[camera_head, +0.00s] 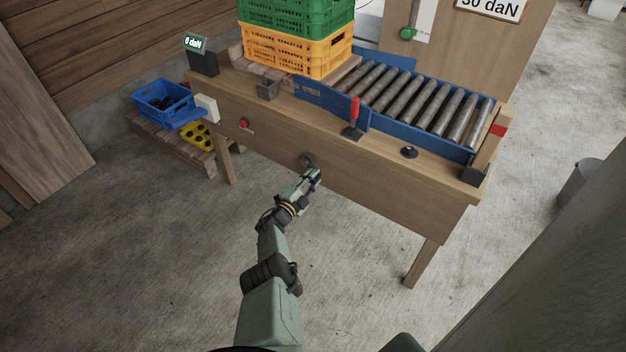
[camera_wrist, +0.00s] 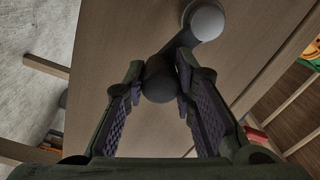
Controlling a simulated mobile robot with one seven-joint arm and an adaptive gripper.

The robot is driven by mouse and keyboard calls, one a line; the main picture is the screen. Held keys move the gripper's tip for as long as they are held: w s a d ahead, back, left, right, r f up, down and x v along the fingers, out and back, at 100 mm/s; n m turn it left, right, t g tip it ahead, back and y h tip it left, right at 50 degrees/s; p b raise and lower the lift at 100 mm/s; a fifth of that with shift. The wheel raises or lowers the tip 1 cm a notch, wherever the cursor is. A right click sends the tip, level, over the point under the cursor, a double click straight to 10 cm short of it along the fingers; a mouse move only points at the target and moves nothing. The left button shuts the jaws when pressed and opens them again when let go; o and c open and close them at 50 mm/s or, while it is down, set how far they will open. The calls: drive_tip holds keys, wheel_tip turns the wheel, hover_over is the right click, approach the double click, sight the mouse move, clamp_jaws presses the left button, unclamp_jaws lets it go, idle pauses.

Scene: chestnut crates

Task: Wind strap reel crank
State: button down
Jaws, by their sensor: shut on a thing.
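The strap reel crank (camera_head: 306,160) is on the front panel of the wooden bench. The wrist view shows its pale round hub (camera_wrist: 206,22) and a dark arm running down to a dark round knob (camera_wrist: 160,83). My gripper (camera_head: 314,175) is at the crank, in front of the panel. In the wrist view my gripper (camera_wrist: 158,90) has its two padded fingers closed on either side of the knob. A small display (camera_head: 194,43) at the bench's left end reads 0 daN. The strap itself cannot be made out.
A green crate (camera_head: 295,15) is stacked on a yellow crate (camera_head: 292,52) on the bench, left of the roller conveyor (camera_head: 425,100). A red-handled lever (camera_head: 353,115) stands near the front edge. A blue crate (camera_head: 163,101) is at left. The floor in front is clear.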

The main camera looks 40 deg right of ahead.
drive_tip(key=shift+r, duration=0.25)
drive_tip(key=shift+r+n, duration=0.15)
drive_tip(key=shift+n, duration=0.35)
drive_tip(key=shift+r+n+p, duration=0.35)
drive_tip(key=shift+n+p, duration=0.15)
drive_tip(key=shift+n, duration=0.1)
drive_tip(key=shift+r+n, duration=0.25)
drive_tip(key=shift+n, duration=0.35)
drive_tip(key=shift+r, duration=0.1)
drive_tip(key=c, duration=1.3)
unclamp_jaws()
drive_tip(key=shift+s, duration=0.1)
drive_tip(key=shift+f, duration=0.2)
